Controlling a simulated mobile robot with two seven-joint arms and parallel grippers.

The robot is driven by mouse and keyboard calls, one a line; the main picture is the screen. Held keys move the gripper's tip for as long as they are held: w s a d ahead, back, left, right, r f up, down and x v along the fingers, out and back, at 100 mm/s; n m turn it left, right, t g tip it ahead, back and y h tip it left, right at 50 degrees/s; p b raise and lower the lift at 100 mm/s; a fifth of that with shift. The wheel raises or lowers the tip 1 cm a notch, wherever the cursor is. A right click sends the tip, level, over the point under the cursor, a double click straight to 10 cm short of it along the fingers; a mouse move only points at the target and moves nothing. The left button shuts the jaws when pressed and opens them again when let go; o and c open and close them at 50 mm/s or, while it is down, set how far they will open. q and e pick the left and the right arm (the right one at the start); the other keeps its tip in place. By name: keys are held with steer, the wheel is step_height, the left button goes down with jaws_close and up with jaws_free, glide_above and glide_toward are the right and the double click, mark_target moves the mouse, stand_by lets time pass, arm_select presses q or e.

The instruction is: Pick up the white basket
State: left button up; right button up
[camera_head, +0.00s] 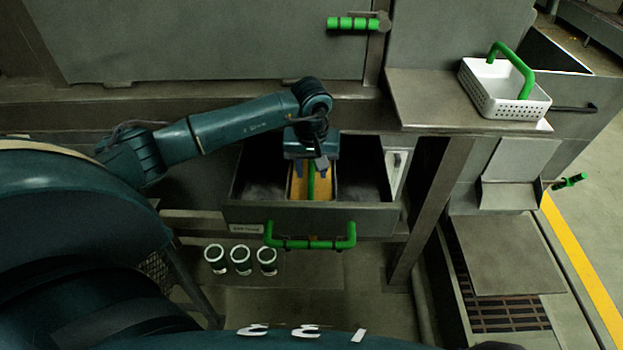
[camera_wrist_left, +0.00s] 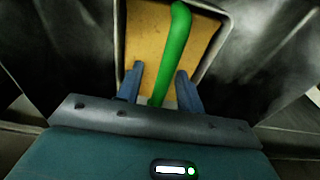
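The white basket (camera_head: 502,96) has perforated sides and an arched green handle (camera_head: 515,66). It stands upright on a grey ledge (camera_head: 440,103) at the upper right in the head view. My left gripper (camera_head: 312,166) is away to its left, pointing down over an open drawer. In the wrist view the left gripper's fingers (camera_wrist_left: 159,86) are apart, one on each side of a green bar (camera_wrist_left: 174,48), with gaps visible. The basket is not in the wrist view. My right gripper is not in view.
The open drawer (camera_head: 310,219) has a green front handle (camera_head: 310,242) and holds a yellow-bottomed compartment (camera_head: 299,184). Several green-and-white cups (camera_head: 241,260) stand below it. A grey post (camera_head: 432,212) rises right of the drawer. A yellow line (camera_head: 580,262) marks open floor at the right.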

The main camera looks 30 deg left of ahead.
arm_select(q)
steer(key=shift+f, duration=0.55)
jaws_close()
